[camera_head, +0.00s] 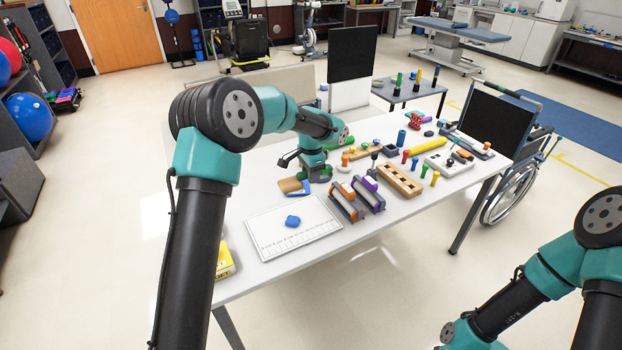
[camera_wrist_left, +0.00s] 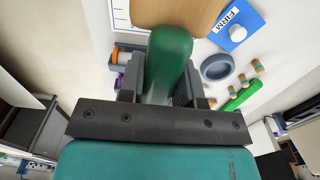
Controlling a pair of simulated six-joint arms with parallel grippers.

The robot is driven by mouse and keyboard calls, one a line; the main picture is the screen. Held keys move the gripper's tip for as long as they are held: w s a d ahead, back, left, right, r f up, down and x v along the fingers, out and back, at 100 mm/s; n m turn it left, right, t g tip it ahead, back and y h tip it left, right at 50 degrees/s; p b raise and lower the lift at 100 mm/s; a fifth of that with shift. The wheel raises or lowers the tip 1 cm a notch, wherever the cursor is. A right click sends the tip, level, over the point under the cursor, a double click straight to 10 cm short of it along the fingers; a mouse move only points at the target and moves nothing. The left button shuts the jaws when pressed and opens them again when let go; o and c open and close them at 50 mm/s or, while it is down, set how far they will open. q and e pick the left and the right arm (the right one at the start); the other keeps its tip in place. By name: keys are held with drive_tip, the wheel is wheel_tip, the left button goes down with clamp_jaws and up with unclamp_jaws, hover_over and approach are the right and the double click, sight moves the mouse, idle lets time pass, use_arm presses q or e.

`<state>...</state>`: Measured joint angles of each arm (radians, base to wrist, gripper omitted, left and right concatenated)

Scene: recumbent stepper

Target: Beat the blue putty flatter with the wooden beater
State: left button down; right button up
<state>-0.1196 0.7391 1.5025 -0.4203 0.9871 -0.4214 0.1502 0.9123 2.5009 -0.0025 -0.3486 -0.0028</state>
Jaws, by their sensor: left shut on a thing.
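The blue putty (camera_head: 292,221) is a small lump on the white ruled mat (camera_head: 270,245) near the table's front left. My left gripper (camera_head: 309,177) is behind and slightly right of the putty, apart from it. In the left wrist view my left gripper (camera_wrist_left: 160,92) is shut on the green handle of the wooden beater (camera_wrist_left: 175,50). The beater's pale wooden head (camera_head: 289,185) shows beyond the mat's back edge, apart from the putty. Whether it touches the table I cannot tell. The right arm is at the lower right, its gripper out of frame.
A blue piece labelled FIRM (camera_wrist_left: 238,25) lies close beside the beater. Orange and purple grey-framed devices (camera_head: 347,203) stand right of the mat. Several pegs and a wooden block (camera_head: 400,182) fill the table's right. A yellow box (camera_head: 225,262) sits at the left edge.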

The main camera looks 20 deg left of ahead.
idle(0.3)
use_arm(q)
drive_tip(key=shift+f, duration=0.2)
idle(0.6)
wheel_tip(320, 180, down, 14)
drive_tip(key=shift+f, duration=0.2)
wheel_tip(320, 180, up, 14)
drive_tip(key=shift+r, duration=0.25)
idle(1.0)
drive_tip(key=shift+f, duration=0.1)
